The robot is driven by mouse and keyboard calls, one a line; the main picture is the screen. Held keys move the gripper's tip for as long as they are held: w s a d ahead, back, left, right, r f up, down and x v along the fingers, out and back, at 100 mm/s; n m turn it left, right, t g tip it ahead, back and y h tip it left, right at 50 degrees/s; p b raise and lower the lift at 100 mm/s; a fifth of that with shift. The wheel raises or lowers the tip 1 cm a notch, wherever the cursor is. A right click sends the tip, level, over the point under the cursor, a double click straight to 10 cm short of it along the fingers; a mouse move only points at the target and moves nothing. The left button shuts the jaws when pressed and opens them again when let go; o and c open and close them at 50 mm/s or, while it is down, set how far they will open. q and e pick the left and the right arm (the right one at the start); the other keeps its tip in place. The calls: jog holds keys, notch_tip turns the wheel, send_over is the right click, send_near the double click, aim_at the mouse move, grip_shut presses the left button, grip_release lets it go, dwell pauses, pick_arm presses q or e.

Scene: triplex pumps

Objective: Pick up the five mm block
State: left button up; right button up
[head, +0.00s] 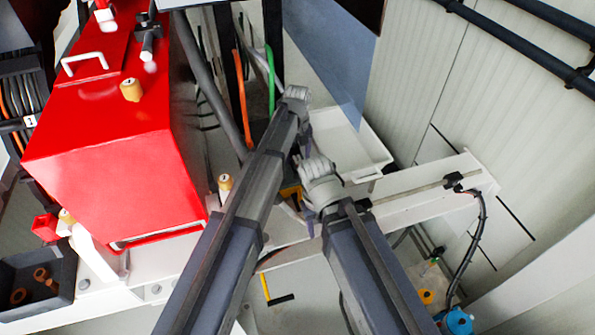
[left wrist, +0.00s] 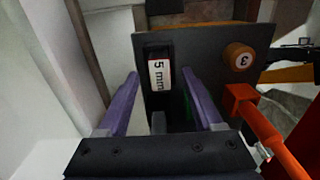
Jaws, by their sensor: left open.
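The five mm block (left wrist: 153,75) is a dark upright piece with a white "5 mm" label, set against a dark panel (left wrist: 205,60) in the left wrist view. My left gripper (left wrist: 160,82) is open, with one purple finger on each side of the label. The block shows between the fingertips, nearer the left finger; I cannot tell whether they touch it. In the head view my left arm reaches up to the middle, and I cannot make out the block there. My right arm ends beside it, and its fingers are not clear.
A round brown knob marked "3" (left wrist: 238,57) and an orange-red handle (left wrist: 252,112) sit just right of the right finger. In the head view a red machine housing (head: 110,145) stands left, and a white tray (head: 365,160) lies behind the arms.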

pick_arm(q)
jog(key=shift+f, duration=0.25)
jog(key=shift+c, duration=0.4)
grip_shut()
